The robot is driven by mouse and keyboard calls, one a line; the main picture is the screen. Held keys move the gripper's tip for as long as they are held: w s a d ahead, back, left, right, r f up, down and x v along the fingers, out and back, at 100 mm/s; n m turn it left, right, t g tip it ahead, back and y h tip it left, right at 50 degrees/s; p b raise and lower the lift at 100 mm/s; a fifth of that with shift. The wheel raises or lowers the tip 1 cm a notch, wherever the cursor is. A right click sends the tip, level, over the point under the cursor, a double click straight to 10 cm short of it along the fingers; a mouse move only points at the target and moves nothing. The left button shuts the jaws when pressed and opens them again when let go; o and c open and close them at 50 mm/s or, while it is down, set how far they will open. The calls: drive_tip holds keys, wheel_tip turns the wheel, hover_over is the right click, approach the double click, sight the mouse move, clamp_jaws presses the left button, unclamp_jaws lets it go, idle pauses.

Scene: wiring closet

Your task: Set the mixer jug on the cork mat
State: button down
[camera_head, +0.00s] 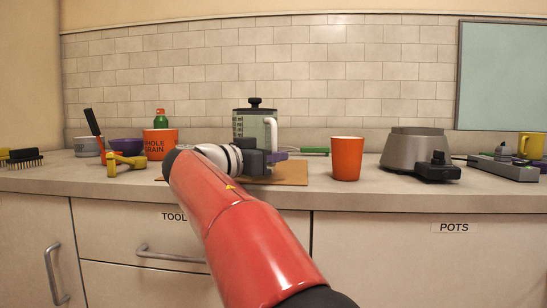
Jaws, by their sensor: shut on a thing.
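The mixer jug (246,124) is a clear jug with a black lid and a white handle, upright near the middle of the counter. My gripper (274,157) is at the jug's lower front, shut on it; my wrist and gripper hide its lower part. The cork mat (290,174) is a flat tan sheet on the counter, partly hidden behind my arm. The jug appears over the mat, but I cannot tell whether its bottom touches it.
An orange cup (347,158) stands just right of the mat, with a grey appliance base (406,149) farther right. An orange "whole grain" container (160,143), a yellow tool (126,162) and bowls stand left. A green-handled tool (315,151) lies behind the mat. The tiled wall closes the back.

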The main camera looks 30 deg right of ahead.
drive_tip(key=shift+f+b, duration=0.35)
drive_tip(key=shift+b, duration=0.15)
drive_tip(key=c, duration=1.4)
unclamp_jaws()
drive_tip(key=shift+a, duration=0.1)
drive_tip(key=v, duration=0.7)
drive_tip(key=shift+s+a, duration=0.15)
drive_tip(key=shift+a, duration=0.15)
